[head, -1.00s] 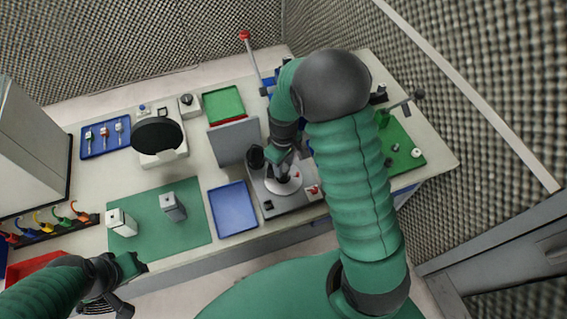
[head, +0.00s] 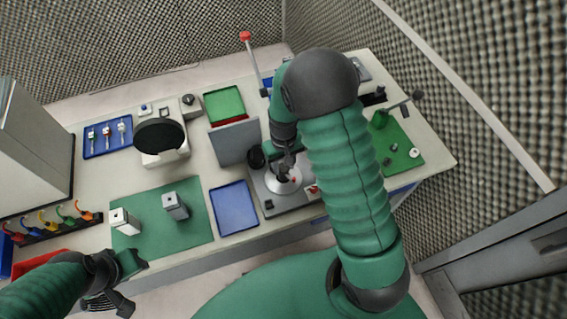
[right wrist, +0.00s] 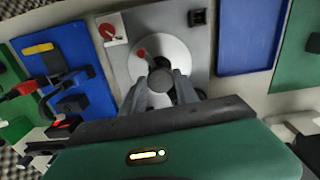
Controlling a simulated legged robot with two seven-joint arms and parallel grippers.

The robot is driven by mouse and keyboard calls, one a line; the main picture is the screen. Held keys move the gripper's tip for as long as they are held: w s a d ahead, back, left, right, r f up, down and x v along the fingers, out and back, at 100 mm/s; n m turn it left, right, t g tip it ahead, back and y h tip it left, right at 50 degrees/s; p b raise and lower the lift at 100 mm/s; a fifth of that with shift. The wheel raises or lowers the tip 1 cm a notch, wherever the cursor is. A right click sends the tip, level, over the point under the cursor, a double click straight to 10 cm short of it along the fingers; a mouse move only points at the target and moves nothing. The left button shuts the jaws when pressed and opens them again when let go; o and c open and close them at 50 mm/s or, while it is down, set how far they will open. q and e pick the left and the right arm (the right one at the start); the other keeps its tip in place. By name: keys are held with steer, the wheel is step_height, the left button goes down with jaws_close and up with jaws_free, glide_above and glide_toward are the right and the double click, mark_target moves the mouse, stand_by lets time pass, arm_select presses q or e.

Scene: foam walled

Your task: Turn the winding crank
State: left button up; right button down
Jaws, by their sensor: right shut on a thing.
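The winding crank is a pale round disc (head: 284,181) on a grey base plate (head: 268,204) at the table's front middle. In the right wrist view the disc (right wrist: 176,54) carries a dark round knob (right wrist: 160,82) and a small red mark. My right gripper (head: 285,174) is over the disc, pointing down. In the right wrist view its two fingers (right wrist: 160,90) are shut on the knob, one on each side. My left gripper (head: 130,272) is at the lower left, off the table's front edge, away from the crank; its fingers are too small to tell.
A blue tray (head: 234,209) lies left of the crank base. A green mat (head: 150,240) with two pale blocks lies further left. A grey upright panel (head: 233,142) stands behind. A lever with a red top (head: 245,37) rises at the back. A green board (head: 405,150) lies right.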

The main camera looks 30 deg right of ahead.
steer(key=shift+w+r+m+p, duration=0.15)
steer(key=shift+m+p, duration=0.3)
steer(key=shift+m, duration=0.75)
steer(key=shift+w+r+m+p, duration=0.1)
steer(key=shift+m+p, duration=0.3)
steer(key=shift+m, duration=0.8)
steer(key=shift+m+p, duration=0.95)
steer(key=shift+m, duration=1.45)
steer(key=shift+s+f+m+p, duration=0.1)
steer(key=shift+m+p, duration=0.8)
steer(key=shift+m, duration=1.2)
steer(key=shift+m+p, duration=1.1)
steer(key=shift+m, duration=1.3)
steer(key=shift+m+p, duration=1.05)
steer(key=shift+m, duration=1.15)
steer(key=shift+m+p, duration=0.9)
steer(key=shift+m, duration=1)
steer(key=shift+m+p, duration=1.05)
steer(key=shift+m, duration=1.05)
steer(key=shift+m+p, duration=0.55)
steer(key=shift+m, duration=0.75)
steer(key=shift+m, duration=0.7)
